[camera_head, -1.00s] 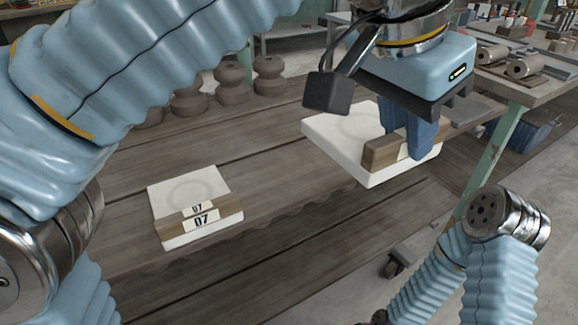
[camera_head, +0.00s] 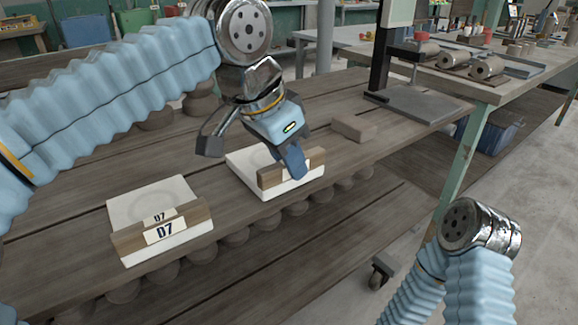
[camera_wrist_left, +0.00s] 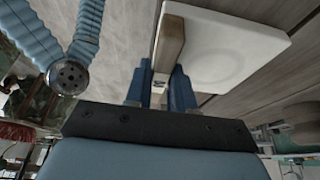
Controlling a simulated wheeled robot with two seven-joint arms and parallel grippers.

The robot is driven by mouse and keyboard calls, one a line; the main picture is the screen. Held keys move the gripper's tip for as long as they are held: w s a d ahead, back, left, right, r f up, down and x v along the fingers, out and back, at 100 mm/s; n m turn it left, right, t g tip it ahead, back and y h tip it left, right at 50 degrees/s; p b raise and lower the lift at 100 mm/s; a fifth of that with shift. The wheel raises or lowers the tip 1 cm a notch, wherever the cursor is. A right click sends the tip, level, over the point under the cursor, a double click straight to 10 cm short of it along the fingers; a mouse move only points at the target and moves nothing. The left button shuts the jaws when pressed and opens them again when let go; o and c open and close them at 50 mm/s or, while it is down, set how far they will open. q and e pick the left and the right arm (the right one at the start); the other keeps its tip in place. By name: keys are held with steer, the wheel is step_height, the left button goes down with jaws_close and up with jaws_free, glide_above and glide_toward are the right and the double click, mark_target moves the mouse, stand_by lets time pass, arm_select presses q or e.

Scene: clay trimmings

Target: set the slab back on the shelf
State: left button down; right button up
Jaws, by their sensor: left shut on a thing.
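A white slab (camera_head: 241,162) with a brown wooden strip (camera_head: 268,177) along its front is in my left gripper. My left gripper (camera_head: 294,166) comes down from above and is shut on that strip, near its right part. The slab is at the front of the wooden shelf (camera_head: 340,107), level or nearly so; I cannot tell whether it touches the boards. In the left wrist view the slab (camera_wrist_left: 225,48) extends to the right of the strip, and the gripper's blue fingers (camera_wrist_left: 163,88) straddle the strip. My right gripper is out of view.
A second slab (camera_head: 148,197) marked 07 sits on the shelf to the left, with a gap between. A small brown block (camera_head: 355,129) and a grey board (camera_head: 418,104) lie to the right. Round pots (camera_head: 202,103) stand behind. A green post (camera_head: 462,165) stands right.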

arm_select(q)
steer(key=shift+f, duration=0.25)
steer(key=c, duration=1)
jaws_free()
steer(key=shift+o, duration=0.2)
steer(key=shift+r, duration=0.1)
steer(key=p+v, duration=0.3)
steer(key=v, duration=0.9)
